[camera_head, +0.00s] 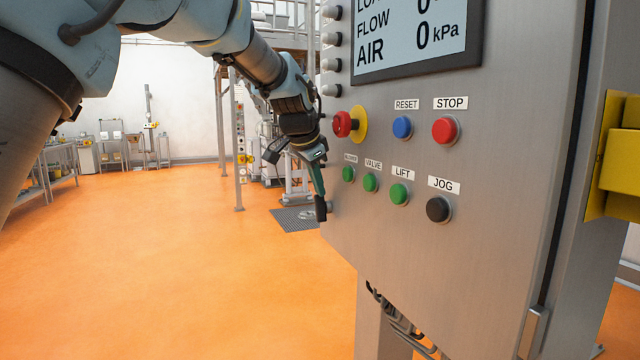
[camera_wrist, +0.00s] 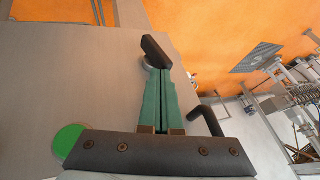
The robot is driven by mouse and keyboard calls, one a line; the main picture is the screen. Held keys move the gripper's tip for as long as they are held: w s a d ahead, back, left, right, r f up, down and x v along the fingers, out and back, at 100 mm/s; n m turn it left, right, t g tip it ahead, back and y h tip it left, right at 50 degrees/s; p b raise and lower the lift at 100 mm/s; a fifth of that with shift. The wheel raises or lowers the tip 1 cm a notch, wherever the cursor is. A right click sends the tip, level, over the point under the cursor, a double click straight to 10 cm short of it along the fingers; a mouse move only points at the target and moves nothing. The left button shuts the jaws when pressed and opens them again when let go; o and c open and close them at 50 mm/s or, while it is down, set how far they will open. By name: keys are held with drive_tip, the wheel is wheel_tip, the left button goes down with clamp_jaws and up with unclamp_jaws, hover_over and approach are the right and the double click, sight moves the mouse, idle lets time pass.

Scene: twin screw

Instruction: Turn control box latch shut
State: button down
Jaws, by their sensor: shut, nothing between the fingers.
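The grey metal control box (camera_head: 470,260) fills the right of the head view. Its latch has a black handle (camera_head: 321,208) on a round silver base (camera_head: 330,206), low at the box's left edge. In the wrist view the black latch handle (camera_wrist: 156,50) lies tilted just beyond the fingertips, with its base partly hidden. My gripper (camera_head: 317,182) reaches down to the latch from above in the head view. In the wrist view its green fingers (camera_wrist: 157,76) are shut together with nothing between them. The tips are at the handle; I cannot tell whether they touch it.
Close to my gripper on the panel are the red knob with a yellow collar (camera_head: 343,124) and several buttons, including a green one (camera_head: 348,174). A display (camera_head: 415,35) sits above. The orange floor (camera_head: 180,270) left of the box is open. A yellow bracket (camera_head: 620,160) is at far right.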

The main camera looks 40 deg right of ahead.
drive_tip(key=shift+w+d, duration=0.3)
drive_tip(key=shift+w, duration=0.4)
drive_tip(key=shift+w+d, duration=0.25)
drive_tip(key=shift+w, duration=0.45)
drive_tip(key=shift+w+d+f+p, duration=0.2)
drive_tip(key=shift+w+f+p, duration=0.1)
drive_tip(key=shift+w, duration=0.4)
drive_tip(key=b+v, duration=0.3)
drive_tip(key=v, duration=0.7)
drive_tip(key=shift+r, duration=0.3)
drive_tip(key=shift+a, duration=0.15)
